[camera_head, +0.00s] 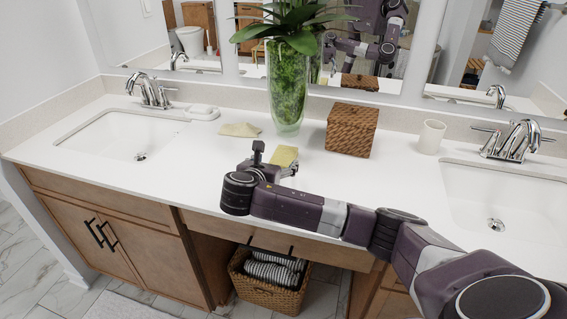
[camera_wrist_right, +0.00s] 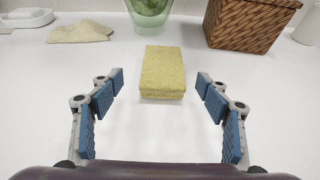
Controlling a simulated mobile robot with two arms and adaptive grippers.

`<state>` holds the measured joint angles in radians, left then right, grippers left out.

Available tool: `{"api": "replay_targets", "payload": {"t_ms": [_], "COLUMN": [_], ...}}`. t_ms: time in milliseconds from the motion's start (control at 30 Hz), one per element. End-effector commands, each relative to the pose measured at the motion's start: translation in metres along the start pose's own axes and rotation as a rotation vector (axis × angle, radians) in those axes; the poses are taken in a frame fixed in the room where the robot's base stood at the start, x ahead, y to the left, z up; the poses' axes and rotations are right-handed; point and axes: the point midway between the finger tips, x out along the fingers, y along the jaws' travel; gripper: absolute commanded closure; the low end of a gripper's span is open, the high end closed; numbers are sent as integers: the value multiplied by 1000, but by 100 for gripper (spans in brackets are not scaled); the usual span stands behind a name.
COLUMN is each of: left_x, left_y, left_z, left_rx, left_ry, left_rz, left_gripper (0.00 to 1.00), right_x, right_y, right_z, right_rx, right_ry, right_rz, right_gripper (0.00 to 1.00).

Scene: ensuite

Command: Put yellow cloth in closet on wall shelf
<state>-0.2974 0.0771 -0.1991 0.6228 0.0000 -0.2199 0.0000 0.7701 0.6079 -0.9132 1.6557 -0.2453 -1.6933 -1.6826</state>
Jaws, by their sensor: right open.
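My left gripper is not in view. I see no closet or wall shelf.
A glass vase with a plant (camera_head: 287,88) and a woven box (camera_head: 351,130) stand behind the cloth. A white cup (camera_head: 431,137), two sinks with chrome faucets, and a soap dish (camera_head: 202,112) are on the counter (camera_head: 200,158). A basket (camera_head: 268,290) of striped towels sits below.

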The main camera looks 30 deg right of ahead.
Motion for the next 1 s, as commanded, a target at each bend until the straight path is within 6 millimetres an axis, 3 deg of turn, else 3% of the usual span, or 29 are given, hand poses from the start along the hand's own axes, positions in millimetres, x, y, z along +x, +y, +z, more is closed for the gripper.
{"api": "replay_targets", "payload": {"t_ms": [167,700,1000], "left_x": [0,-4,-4], "left_y": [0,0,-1], "left_z": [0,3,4], "left_rx": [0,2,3], "left_ry": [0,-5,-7], "left_rz": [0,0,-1], "left_gripper": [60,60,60], "right_x": [9,75,78], "right_y": [-2,-5,-4], "right_z": [0,0,-1], "right_rx": [-4,-1,-1], "right_ry": [1,0,1], "right_rz": [-7,-4,-2], "right_gripper": [30,30,33]}}
